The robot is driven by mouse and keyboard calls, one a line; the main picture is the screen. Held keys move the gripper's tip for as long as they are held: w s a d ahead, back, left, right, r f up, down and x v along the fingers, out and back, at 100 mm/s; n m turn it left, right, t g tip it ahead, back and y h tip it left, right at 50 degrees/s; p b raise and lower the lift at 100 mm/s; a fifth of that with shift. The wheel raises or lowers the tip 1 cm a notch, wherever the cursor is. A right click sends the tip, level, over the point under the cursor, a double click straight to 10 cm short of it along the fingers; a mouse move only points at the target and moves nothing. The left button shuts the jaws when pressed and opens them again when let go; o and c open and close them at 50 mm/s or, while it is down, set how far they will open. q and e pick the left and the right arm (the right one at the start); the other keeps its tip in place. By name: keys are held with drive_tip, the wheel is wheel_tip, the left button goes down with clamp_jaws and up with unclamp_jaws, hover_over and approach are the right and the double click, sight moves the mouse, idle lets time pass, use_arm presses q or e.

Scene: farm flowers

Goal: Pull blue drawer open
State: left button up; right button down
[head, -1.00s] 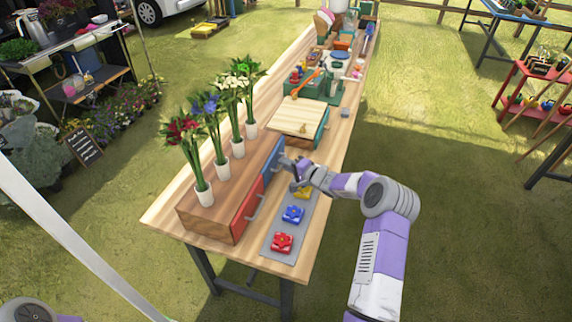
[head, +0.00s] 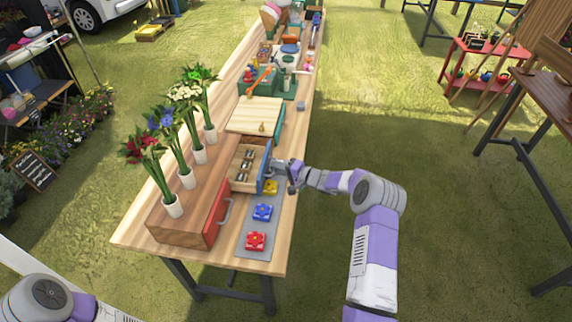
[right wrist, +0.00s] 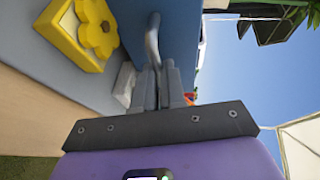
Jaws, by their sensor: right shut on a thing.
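The blue drawer (head: 265,169) stands pulled out of the wooden cabinet (head: 182,235). Its open box shows small things in compartments. Its blue front also fills the upper middle of the right wrist view (right wrist: 180,35). My right gripper (head: 284,166) is at this front. In the right wrist view its fingers (right wrist: 160,80) are shut on the grey drawer handle (right wrist: 152,40). The red drawer (head: 217,212) beside it is closed. My left gripper is not in view; only part of my left arm shows at the lower left.
A grey mat (head: 246,240) with red (head: 256,241), blue (head: 262,212) and yellow (head: 270,187) flower blocks lies in front of the drawers. Several vases with flowers (head: 173,207) stand on the cabinet. A wooden board (head: 254,115) lies behind. Grass is open to the right.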

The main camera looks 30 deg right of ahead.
drive_tip(key=shift+r, duration=0.1)
drive_tip(key=c, duration=1.2)
unclamp_jaws()
drive_tip(key=p+v, duration=0.1)
drive_tip(key=v, duration=0.6)
drive_tip(key=shift+s+d, duration=0.15)
drive_tip(key=shift+s, duration=0.1)
